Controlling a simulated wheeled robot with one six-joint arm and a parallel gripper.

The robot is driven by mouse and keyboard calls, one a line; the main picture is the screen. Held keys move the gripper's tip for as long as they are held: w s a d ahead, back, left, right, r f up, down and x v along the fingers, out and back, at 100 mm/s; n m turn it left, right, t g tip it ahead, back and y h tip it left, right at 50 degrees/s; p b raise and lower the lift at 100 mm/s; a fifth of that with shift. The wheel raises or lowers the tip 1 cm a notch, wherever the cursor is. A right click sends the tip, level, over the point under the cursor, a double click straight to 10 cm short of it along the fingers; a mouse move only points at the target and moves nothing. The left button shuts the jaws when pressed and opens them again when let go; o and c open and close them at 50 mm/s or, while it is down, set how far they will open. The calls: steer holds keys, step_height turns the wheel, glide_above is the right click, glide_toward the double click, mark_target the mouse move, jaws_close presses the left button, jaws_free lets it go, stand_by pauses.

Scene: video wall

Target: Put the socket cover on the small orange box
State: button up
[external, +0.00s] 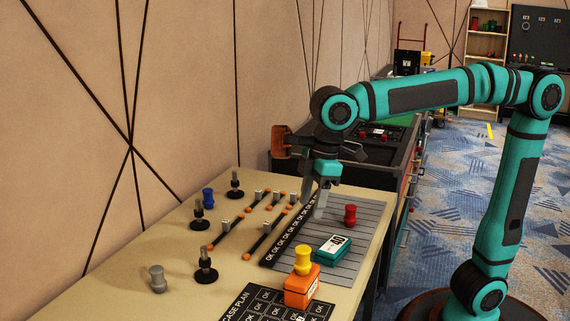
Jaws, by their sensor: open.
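The small orange box (301,287) sits at the front of the table, by the dark printed sheet. A yellow spool-shaped piece (303,260) stands upright on top of it. I cannot tell for sure which piece is the socket cover. My gripper (315,198) is open, pointing down over the far left part of the grey slatted mat (345,268). I see nothing between its fingers. A red spool-shaped piece (350,214) stands on the mat to its right. A teal box with a white label (333,248) lies on the mat between my gripper and the orange box.
A blue piece (208,197) and a grey piece (158,279) stand on the table (150,255) at left. Several black-based posts and bars with orange ends lie between them and the mat. The CASE PLAN sheet (262,303) lies in front. A dark bench stands behind.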

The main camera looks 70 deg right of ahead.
steer(key=d+r+m+t+y, duration=0.1)
steer(key=d+r+m+t, duration=0.25)
steer(key=d, duration=0.75)
steer(key=s+d+r+m+t+h, duration=0.1)
steer(key=s+d+r+t, duration=0.1)
steer(key=s+d+t, duration=0.2)
steer(key=s+d+r+m+t, duration=0.2)
steer(key=s+d+r+t, duration=0.1)
steer(key=d, duration=0.6)
steer(key=s+d+r+m+t+h, duration=0.1)
steer(key=s+d+r+m+t, duration=0.1)
steer(key=s+d+t, duration=0.3)
steer(key=shift+s+d+r+h, duration=0.3)
steer(key=shift+s+d+r, duration=0.15)
steer(key=shift+d, duration=0.5)
steer(key=shift+o, duration=0.5)
